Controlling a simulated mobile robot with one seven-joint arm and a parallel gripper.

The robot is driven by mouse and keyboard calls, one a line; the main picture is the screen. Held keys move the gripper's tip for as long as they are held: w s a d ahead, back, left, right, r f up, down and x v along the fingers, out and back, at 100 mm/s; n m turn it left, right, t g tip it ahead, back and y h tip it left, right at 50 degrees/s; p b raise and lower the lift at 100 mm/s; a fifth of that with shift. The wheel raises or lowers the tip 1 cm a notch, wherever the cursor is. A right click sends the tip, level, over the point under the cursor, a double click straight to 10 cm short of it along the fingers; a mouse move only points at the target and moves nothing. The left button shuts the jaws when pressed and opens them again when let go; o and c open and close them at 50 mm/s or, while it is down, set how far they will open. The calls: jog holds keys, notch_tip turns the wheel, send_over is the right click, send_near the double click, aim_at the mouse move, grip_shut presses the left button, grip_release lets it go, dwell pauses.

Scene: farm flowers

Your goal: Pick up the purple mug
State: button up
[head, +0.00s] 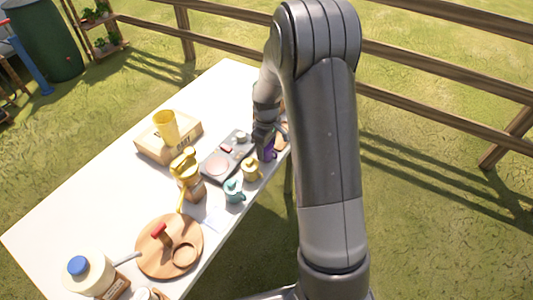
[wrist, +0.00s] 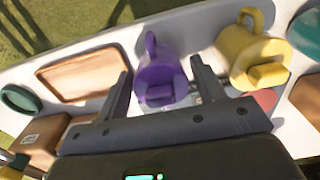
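The purple mug (wrist: 160,72) stands on the white table, between the two spread fingers of my gripper (wrist: 160,68) in the wrist view. Its handle points to the top of that view. Space shows between the mug and each finger, so my gripper is open. In the head view the mug (head: 269,151) is a small purple patch near the table's right edge, partly hidden by my arm. My fingers are not clear there.
A yellow mug (wrist: 252,55) stands close to the right of the purple mug in the wrist view, with a teal mug (head: 233,190) beyond. A wooden tray (wrist: 85,75) lies to the left. A stove (head: 228,155) is beside the mugs on the white table (head: 70,205).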

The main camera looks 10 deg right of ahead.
jog(key=c, duration=0.8)
jog(key=shift+r, duration=0.1)
